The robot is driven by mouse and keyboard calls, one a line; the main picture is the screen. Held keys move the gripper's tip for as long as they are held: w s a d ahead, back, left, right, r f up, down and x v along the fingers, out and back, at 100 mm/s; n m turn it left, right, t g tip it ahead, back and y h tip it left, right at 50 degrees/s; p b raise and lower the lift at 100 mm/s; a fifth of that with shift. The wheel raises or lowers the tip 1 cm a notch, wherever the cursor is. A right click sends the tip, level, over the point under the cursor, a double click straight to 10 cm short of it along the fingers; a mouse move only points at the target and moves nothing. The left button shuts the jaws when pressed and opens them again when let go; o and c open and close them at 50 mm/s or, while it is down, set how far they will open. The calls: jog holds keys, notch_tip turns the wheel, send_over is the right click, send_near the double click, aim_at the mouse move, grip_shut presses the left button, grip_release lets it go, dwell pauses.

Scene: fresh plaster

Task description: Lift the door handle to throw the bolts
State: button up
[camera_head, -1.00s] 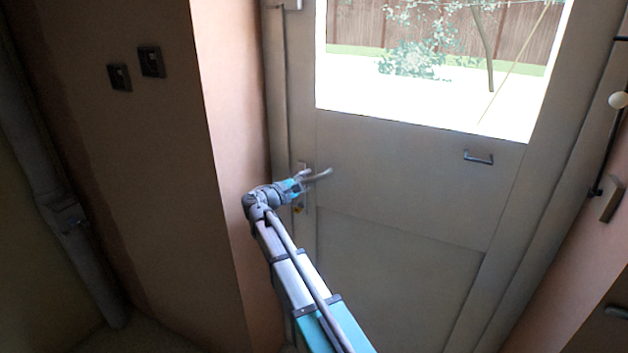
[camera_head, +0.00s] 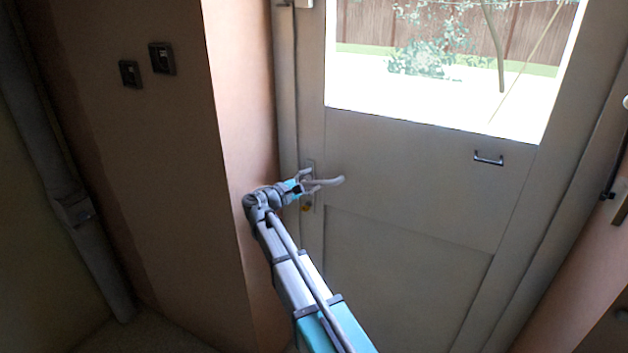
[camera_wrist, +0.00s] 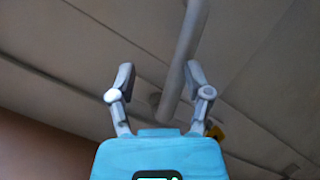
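The grey door handle (camera_head: 332,181) sticks out to the right from its plate on the left edge of the closed-looking door (camera_head: 400,180). It looks about level. My gripper (camera_head: 307,182) is at the handle's plate end, with its fingers spread. In the wrist view the handle (camera_wrist: 184,50) runs as a bar from the top edge down between the two open fingers of my gripper (camera_wrist: 160,78). The bar is nearer the right finger; whether it touches is unclear. A small yellow part (camera_wrist: 216,131) shows behind the right finger.
A pink wall corner (camera_head: 240,120) stands close to the left of my arm. Two dark switches (camera_head: 146,65) are on the wall further left. A small pull handle (camera_head: 488,158) is on the door's right side. A pipe (camera_head: 75,205) runs down the far left.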

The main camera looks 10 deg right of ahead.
jog(key=r+v, duration=0.1)
jog(key=v, duration=1.2)
jog(key=shift+a, duration=0.2)
dwell(1.4)
jog(key=shift+s, duration=0.15)
jog(key=s+d+f+m+g+y+p, duration=0.1)
jog(key=s+d+f+m+g+y, duration=0.2)
jog(key=s+d+f, duration=0.3)
jog(key=s+d+f+m+g+y+p, duration=0.2)
jog(key=s+d+f+m+g+y, duration=0.15)
jog(key=d, duration=0.45)
jog(key=s+f+m+g+y+p, duration=0.1)
jog(key=s+f+m+y, duration=0.1)
jog(key=s+y, duration=0.3)
jog(key=s+f+m+g+y+p, duration=0.1)
jog(key=s+m+y, duration=0.3)
jog(key=s, duration=0.4)
jog(key=shift+s+f+m+y+p, duration=0.35)
jog(key=shift+f+y, duration=0.4)
jog(key=shift+f, duration=0.15)
jog(key=shift+d, duration=0.15)
dwell(1.2)
